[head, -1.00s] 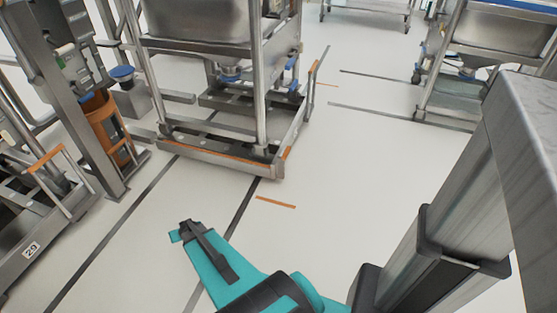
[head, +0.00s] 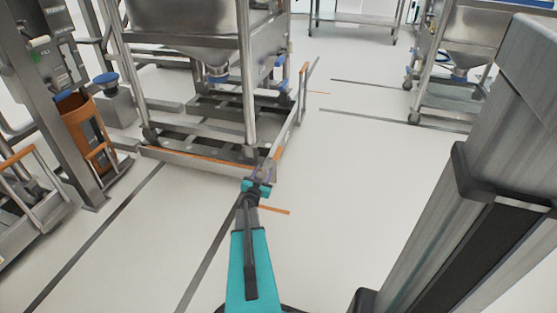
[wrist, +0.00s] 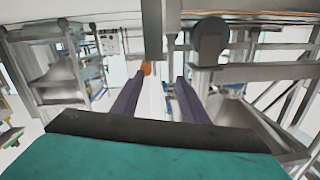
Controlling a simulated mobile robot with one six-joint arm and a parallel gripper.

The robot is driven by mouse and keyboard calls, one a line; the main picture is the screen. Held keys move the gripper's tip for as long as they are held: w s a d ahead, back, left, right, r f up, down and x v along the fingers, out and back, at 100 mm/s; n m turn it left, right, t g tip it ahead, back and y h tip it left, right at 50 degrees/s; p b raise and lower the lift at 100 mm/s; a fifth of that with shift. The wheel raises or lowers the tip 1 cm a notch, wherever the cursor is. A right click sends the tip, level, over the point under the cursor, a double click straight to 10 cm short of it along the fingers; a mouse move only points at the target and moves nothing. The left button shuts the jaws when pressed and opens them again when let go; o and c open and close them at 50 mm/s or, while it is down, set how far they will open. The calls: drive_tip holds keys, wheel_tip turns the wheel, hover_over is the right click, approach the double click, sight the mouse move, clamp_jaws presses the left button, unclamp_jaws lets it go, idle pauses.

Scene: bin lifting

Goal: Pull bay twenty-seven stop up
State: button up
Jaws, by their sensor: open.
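The middle bay's low metal base (head: 200,160) carries a bin stand, and an orange strip runs along its front. A metal rail with orange ends (head: 301,95), which looks like the stop, runs along its right side. Its near orange end is close to my gripper (head: 262,172), at the bay's front right corner. In the wrist view, my gripper (wrist: 160,80) has its two dark purple fingers apart. An orange piece (wrist: 146,68) shows beside the left fingertip, with nothing clearly held. Contact cannot be told. No number is readable on this bay.
A steel hopper on a wheeled frame (head: 245,85) stands over the middle bay. At left are a grey column (head: 75,150) and another bay with an orange-ended handle (head: 18,155). Another wheeled stand (head: 445,95) is at right.

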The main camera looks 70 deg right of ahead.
sight(279, 152)
drive_tip(key=s, duration=0.1)
drive_tip(key=s+d+g, duration=0.1)
drive_tip(key=shift+s+d+r+m+h, duration=0.2)
drive_tip(key=shift+s+m+h, duration=0.1)
drive_tip(key=shift+m, duration=0.1)
drive_tip(key=shift+d, duration=0.1)
drive_tip(key=d+b, duration=0.1)
drive_tip(key=d, duration=0.3)
drive_tip(key=d+b, duration=0.2)
drive_tip(key=d, duration=0.2)
drive_tip(key=d+b, duration=0.1)
drive_tip(key=d, duration=0.3)
drive_tip(key=shift+w+d+f+b, duration=0.2)
drive_tip(key=shift+w+b, duration=0.1)
drive_tip(key=shift+w, duration=0.1)
drive_tip(key=shift+d+r, duration=0.15)
drive_tip(key=shift+d, duration=0.45)
clamp_jaws()
